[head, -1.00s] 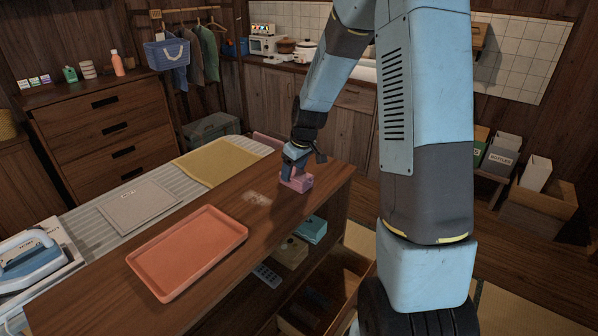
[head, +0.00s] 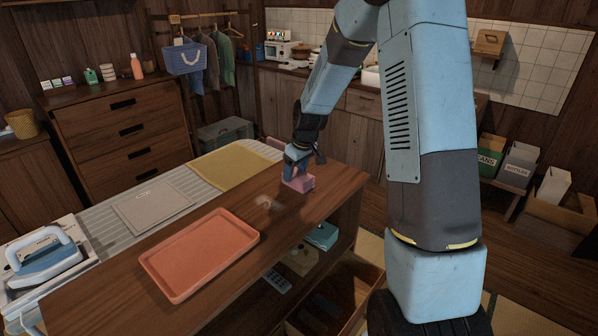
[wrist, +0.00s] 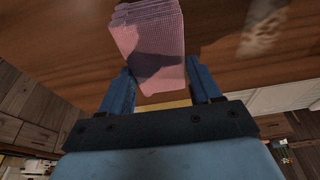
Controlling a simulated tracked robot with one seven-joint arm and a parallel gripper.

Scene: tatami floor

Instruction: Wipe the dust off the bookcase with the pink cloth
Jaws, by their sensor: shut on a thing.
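The bookcase (head: 330,190) is low, brown and wooden, with open shelves below its top. A pale dust patch (head: 265,202) lies on the top, left of the pink cloth (head: 303,184). My gripper (head: 296,165) points down and is shut on the folded cloth, which rests on or just over the wood. In the wrist view the cloth (wrist: 150,40) sits between the two blue fingers (wrist: 160,72), and a dust patch (wrist: 262,28) shows to the right, apart from the cloth. The cloth's underside is hidden.
An orange tray (head: 200,252) lies on the bookcase top, left of the dust. A teal box (head: 322,236) and a remote (head: 277,281) sit on the shelves below. Behind are a yellow mat (head: 232,170), a grey folder (head: 150,205) and an iron (head: 45,262).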

